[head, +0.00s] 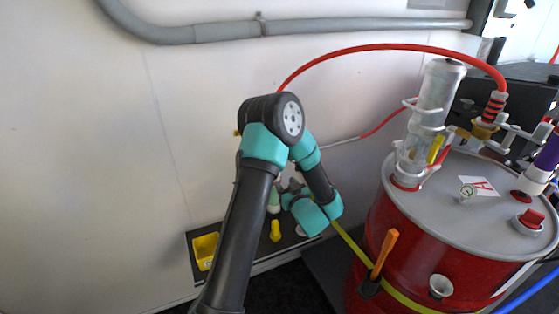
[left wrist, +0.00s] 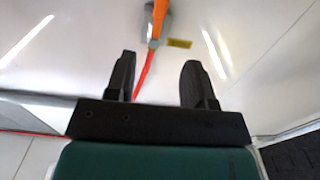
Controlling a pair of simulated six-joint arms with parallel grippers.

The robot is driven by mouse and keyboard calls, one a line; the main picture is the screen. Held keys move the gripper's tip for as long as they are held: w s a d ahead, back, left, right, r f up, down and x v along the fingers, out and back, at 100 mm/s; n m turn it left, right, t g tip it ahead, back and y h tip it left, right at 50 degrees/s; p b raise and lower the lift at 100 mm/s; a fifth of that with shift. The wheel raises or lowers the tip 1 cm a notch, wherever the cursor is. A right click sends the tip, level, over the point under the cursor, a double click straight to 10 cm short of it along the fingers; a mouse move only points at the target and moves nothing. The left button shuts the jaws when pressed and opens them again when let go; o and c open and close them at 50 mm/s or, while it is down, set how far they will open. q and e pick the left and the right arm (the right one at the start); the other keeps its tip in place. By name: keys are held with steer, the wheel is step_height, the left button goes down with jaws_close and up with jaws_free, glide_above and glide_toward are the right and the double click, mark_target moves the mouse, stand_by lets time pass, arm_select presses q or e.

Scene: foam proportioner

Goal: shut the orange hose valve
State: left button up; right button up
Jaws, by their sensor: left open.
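An orange valve handle (left wrist: 158,17) shows at the top of the left wrist view, on a grey fitting against a white wall. A red hose (left wrist: 145,72) runs down from it. My left gripper (left wrist: 157,70) is open and empty, its two dark fingers pointing towards the valve but apart from it. In the head view my left arm bends at a raised elbow, and the wrist end is low near the wall, with the fingers mostly hidden. The valve is hidden behind my arm in that view, where the red hose (head: 390,46) arcs down behind the elbow. My right gripper is not seen.
A red drum (head: 400,237) with a grey lid stands at right, with a clear cylinder and fittings on top and an orange-handled item (head: 384,254) on its side. A dark tray (head: 228,241) with a yellow container (head: 205,250) lies by the wall. The wall at left is clear.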

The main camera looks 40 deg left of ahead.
arm_select(q)
steer(key=shift+a, duration=0.15)
steer(key=x, duration=1.7)
steer(key=shift+c, duration=0.3)
jaws_close()
